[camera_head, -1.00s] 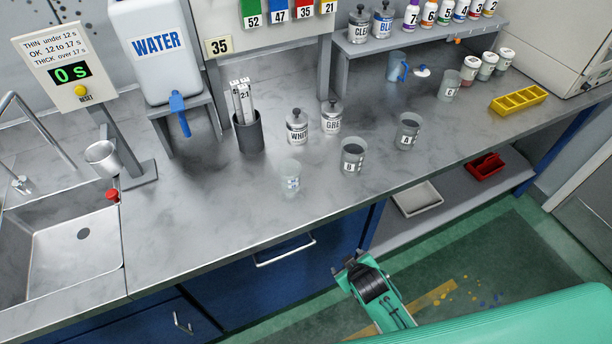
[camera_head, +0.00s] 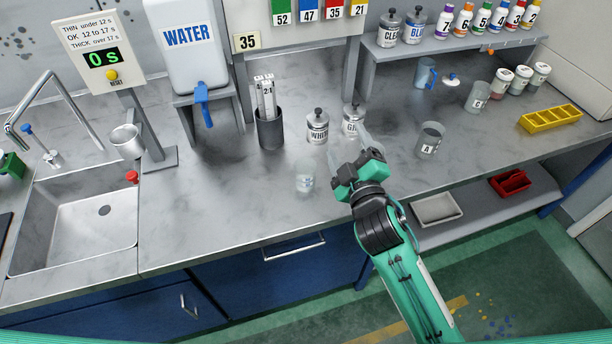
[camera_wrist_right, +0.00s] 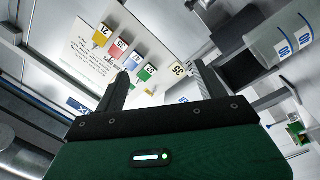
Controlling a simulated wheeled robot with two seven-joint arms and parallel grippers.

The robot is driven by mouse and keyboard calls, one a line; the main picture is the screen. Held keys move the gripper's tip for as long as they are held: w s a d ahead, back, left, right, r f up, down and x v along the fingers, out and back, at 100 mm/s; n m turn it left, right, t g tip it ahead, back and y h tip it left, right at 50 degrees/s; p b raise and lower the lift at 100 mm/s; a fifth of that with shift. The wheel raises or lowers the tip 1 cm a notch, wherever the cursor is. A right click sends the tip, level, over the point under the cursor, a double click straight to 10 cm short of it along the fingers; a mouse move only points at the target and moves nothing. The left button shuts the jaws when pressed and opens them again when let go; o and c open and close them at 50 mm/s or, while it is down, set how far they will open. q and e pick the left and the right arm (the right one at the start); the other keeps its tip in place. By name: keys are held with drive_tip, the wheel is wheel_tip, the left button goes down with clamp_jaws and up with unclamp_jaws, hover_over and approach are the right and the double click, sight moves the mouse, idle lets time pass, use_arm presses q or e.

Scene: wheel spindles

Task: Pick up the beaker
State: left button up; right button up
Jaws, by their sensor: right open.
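A clear, pale beaker (camera_head: 305,178) with a small blue-marked label stands upright on the grey counter, near its front, in the head view. My right gripper (camera_head: 358,168) is open and empty, to the right of the beaker and apart from it. My left gripper is not in view.
Behind the beaker stand a dark pot (camera_head: 270,130) of mixing sticks, a white tin (camera_head: 317,130) and a grey tin (camera_head: 352,122). Cup A (camera_head: 429,142) stands to the right. The sink (camera_head: 90,215) is at left. Counter left of the beaker is clear.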

drive_tip(key=s+a+r+n+g+y, duration=0.2)
drive_tip(key=a+r+n+g+y, duration=0.3)
drive_tip(key=a+r+n+y, duration=1.2)
drive_tip(key=s+a+f+n+g+y, duration=0.1)
drive_tip(key=s+a+f+n+g, duration=0.25)
drive_tip(key=n+g, duration=0.9)
drive_tip(key=n+g+h, duration=0.1)
drive_tip(key=n+h, duration=1.7)
drive_tip(key=h, duration=0.4)
hover_over(305, 172)
drive_tip(key=s, duration=0.2)
wheel_tip(305, 172, down, 13)
drive_tip(key=f+p, duration=0.1)
drive_tip(key=f, duration=0.4)
drive_tip(key=f+p, duration=0.1)
drive_tip(key=f, duration=0.1)
drive_tip(key=shift+s+d+f+p, duration=0.2)
drive_tip(key=shift+d+f+p, duration=0.1)
drive_tip(key=shift+f, duration=0.3)
drive_tip(key=f+p, duration=0.1)
drive_tip(key=f, duration=0.1)
drive_tip(key=f+p, duration=0.1)
drive_tip(key=f, duration=0.1)
drive_tip(key=shift+a+f+p, duration=0.1)
drive_tip(key=shift+a+p, duration=0.15)
drive_tip(key=shift+p, duration=0.1)
drive_tip(key=shift+f, duration=0.3)
drive_tip(key=c, duration=1)
